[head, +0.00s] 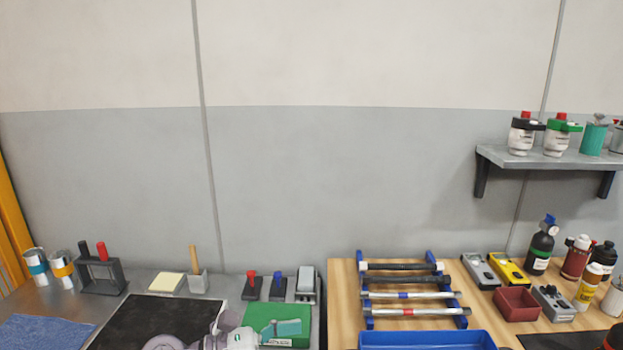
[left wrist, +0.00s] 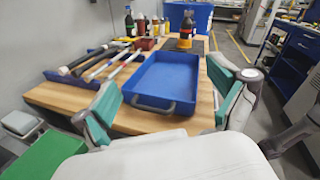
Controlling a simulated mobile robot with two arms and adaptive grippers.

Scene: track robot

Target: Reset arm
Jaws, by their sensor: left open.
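My left gripper (left wrist: 163,80) is open in the left wrist view, its two teal-padded fingers wide apart with nothing between them. Beyond the fingers, a blue tray (left wrist: 142,101) with a metal handle lies on the wooden table. In the head view, part of my left arm shows at the bottom edge. A teal finger pad of the left gripper (head: 282,328) shows in front of the green box (head: 256,311). The rest of that gripper is cut off by the frame. My right gripper is in neither view.
The rack with several rods (head: 366,322) stands behind the blue tray (head: 420,340). Bottles, a dark red bin (head: 516,302) and small devices crowd the table's right side. A wall shelf (head: 545,159) holds containers at upper right. A dark mat (head: 150,318) lies on the metal bench at left.

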